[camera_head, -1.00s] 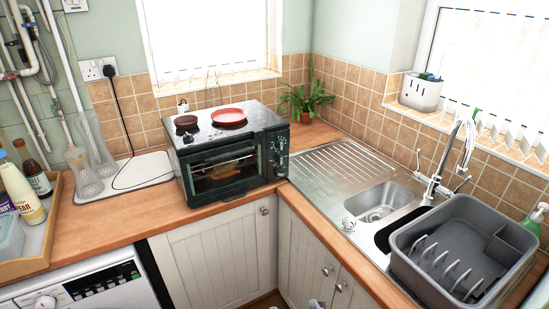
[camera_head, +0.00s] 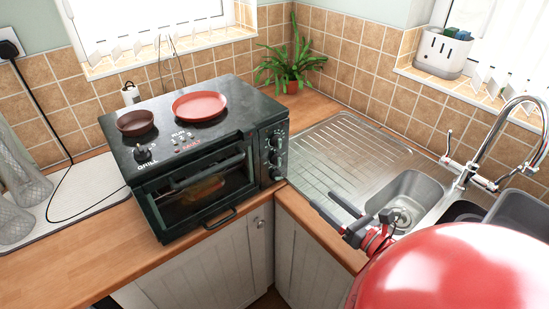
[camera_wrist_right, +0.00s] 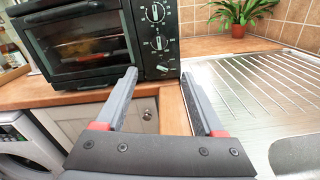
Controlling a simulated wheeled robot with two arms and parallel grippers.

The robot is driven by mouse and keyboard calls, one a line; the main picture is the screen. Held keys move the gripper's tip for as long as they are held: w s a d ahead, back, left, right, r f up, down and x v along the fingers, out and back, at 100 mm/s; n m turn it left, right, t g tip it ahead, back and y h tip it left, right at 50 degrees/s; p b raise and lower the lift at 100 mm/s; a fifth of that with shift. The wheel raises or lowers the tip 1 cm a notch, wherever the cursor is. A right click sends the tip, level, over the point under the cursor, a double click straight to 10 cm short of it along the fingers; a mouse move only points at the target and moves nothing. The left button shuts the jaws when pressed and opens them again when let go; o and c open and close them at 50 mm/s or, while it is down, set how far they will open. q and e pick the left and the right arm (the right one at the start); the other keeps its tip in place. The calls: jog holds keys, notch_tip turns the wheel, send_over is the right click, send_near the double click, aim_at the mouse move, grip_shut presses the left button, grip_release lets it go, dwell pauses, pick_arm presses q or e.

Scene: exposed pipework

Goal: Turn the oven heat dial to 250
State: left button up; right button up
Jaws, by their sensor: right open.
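The black mini oven (camera_head: 200,150) stands on the wooden counter in the corner, its glass door shut with food visible inside. Its control panel (camera_head: 273,153) on the right of the front carries several dials in a column; the dials (camera_wrist_right: 158,43) show larger in the right wrist view, but their markings are too small to read. My right gripper (camera_head: 328,207) is open and empty in front of the oven, to the right of and below the panel, near the sink unit's front edge. In the right wrist view its fingers (camera_wrist_right: 158,85) point at the panel, apart from it. My left gripper is not in view.
A red plate (camera_head: 199,105) and a brown dish (camera_head: 135,122) sit on the oven top. The steel sink (camera_head: 405,195) with its tap (camera_head: 510,120) is right of the oven. A potted plant (camera_head: 290,65) stands behind. A cable (camera_head: 50,180) runs at left.

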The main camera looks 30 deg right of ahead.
aim_at(280, 163)
jog(key=w+p, duration=0.1)
jog(key=w, duration=0.4)
jog(key=w+a+p, duration=0.1)
jog(key=w+p, duration=0.1)
jog(key=w, duration=0.4)
jog(key=w+p, duration=0.2)
jog(key=w, duration=0.3)
jog(key=shift+w+a+r, duration=0.1)
jog(key=shift+w+a, duration=0.05)
jog(key=shift+a, duration=0.05)
jog(key=shift+w, duration=0.25)
grip_shut()
